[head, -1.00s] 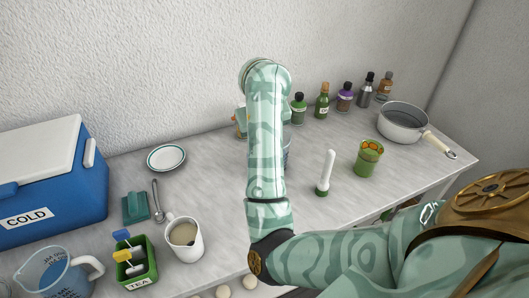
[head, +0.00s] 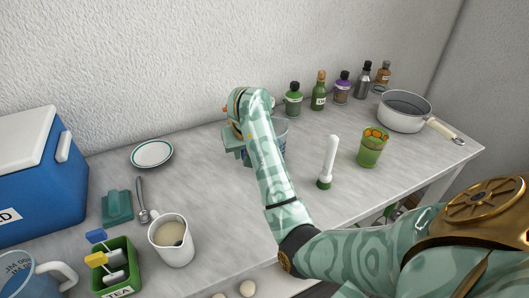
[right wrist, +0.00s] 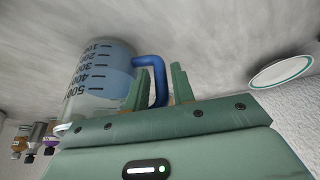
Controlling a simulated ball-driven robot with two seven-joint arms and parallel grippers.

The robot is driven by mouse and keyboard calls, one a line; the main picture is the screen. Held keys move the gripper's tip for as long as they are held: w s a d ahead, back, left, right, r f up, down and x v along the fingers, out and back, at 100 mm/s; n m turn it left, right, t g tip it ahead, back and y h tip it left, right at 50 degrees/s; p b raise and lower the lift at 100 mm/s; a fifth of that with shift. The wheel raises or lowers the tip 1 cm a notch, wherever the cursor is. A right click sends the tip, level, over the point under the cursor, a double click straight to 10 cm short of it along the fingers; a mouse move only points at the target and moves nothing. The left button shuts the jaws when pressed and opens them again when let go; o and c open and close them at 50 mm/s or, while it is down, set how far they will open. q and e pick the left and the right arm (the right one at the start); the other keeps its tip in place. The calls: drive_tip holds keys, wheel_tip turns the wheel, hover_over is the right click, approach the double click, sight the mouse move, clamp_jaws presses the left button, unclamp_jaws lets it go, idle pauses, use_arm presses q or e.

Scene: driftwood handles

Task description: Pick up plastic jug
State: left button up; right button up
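A clear measuring jug with dark graduation marks and a blue handle stands on the counter. In the right wrist view the jug (right wrist: 98,75) is at the left, with its handle (right wrist: 162,72) at the fingers. In the head view the jug (head: 281,128) is mostly hidden behind my right forearm. My right gripper (right wrist: 163,88) is open, its two green fingers on either side of the blue handle, not visibly closed on it. In the head view the right gripper (head: 236,145) is partly hidden by the wrist. My left gripper is not in view.
A second jug (head: 28,277) with a pale handle sits at lower left, near a blue cooler (head: 40,180), tea caddy (head: 118,268) and mug (head: 172,241). A plate (head: 152,154) lies behind. Right are a white-topped stick (head: 330,160), green cup (head: 371,148), several bottles (head: 320,90) and a saucepan (head: 404,113).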

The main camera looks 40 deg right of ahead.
drive_tip(key=shift+w+f, duration=0.2)
drive_tip(key=shift+f, duration=0.25)
drive_tip(key=shift+r, duration=0.1)
clamp_jaws()
drive_tip(key=shift+r, duration=0.1)
